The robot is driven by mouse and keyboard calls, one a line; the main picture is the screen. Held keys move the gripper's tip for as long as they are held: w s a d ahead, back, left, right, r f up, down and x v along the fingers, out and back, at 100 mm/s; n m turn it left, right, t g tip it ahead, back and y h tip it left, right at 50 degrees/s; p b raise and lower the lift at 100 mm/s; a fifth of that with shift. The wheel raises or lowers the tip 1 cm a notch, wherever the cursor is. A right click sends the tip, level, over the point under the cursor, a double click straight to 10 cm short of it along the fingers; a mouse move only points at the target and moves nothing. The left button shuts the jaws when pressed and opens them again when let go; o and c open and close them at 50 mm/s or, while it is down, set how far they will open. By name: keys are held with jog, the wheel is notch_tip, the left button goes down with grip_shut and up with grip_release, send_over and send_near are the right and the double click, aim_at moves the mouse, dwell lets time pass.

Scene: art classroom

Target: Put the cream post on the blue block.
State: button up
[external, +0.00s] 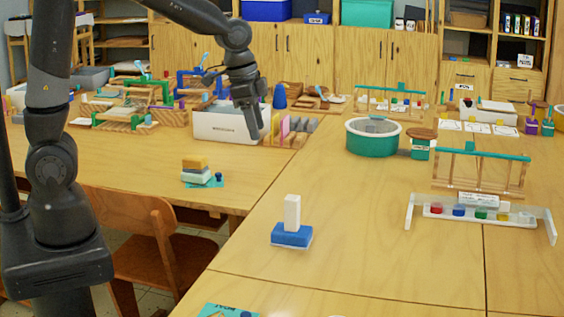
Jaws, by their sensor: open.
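The cream post (292,212) stands upright on top of the blue block (291,236) in the external view. The block lies on the wooden table near its left edge, with a thin pale layer under it. My gripper (254,130) is well above and behind them, to the left in the picture, in front of a white box. It is open and apart from the post. I see nothing between its fingers.
A small stack of coloured blocks (195,170) sits on the left table. A teal round tub (373,136) and a white rack with coloured pots (480,212) stand to the right. A wooden chair (140,240) stands below. The table around the block is clear.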

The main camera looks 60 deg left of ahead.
jog(key=s+a+r+n+t, duration=0.1)
jog(key=s+a+r+n, duration=0.2)
jog(key=s, duration=0.7)
jog(key=s+a+r+n+t+y, duration=0.1)
jog(key=s+a+r, duration=0.4)
jog(key=s, duration=0.6)
jog(key=n+t, duration=0.1)
jog(key=n, duration=0.1)
jog(key=shift+s+a+r+n, duration=0.15)
jog(key=shift+s+a+n, duration=0.1)
jog(key=shift+a+n, duration=0.15)
